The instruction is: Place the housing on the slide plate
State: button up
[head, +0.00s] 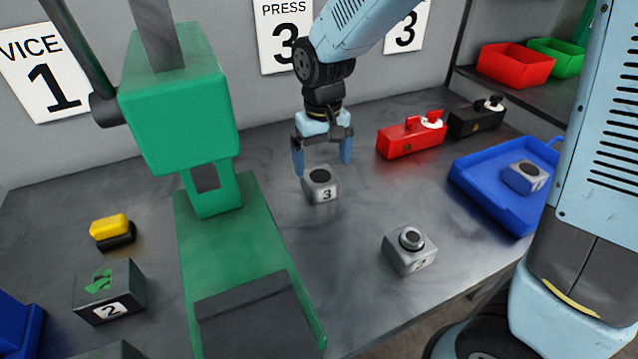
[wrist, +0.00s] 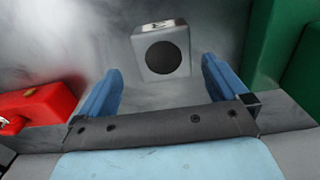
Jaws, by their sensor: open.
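A grey housing (head: 322,190) marked 3, with a dark round hole in its top, sits on the bench right of the green press (head: 180,105). In the wrist view the housing (wrist: 162,56) lies just ahead, between the lines of the two fingers. My gripper (head: 322,164) is open and empty, pointing down just above and behind the housing; its blue fingers also show in the wrist view (wrist: 160,80). A dark flat plate (head: 255,315), apparently the slide plate, lies bare on the front of the press's green base.
A second grey housing (head: 409,252) with a ring on top stands front right. A blue tray (head: 490,195) holds another grey block (head: 525,177). Red (head: 411,138) and black (head: 476,118) boxes stand behind. A dark block (head: 108,292) marked 2 sits left of the press.

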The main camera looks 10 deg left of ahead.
aim_at(320, 176)
jog(key=shift+s+a+f, duration=0.1)
jog(key=shift+f, duration=1.25)
jog(key=shift+s+a+f, duration=0.1)
jog(key=shift+f, duration=1.2)
jog(key=shift+c, duration=0.5)
jog(key=c, duration=1.3)
jog(key=shift+c, duration=1.4)
jog(key=shift+r, duration=0.15)
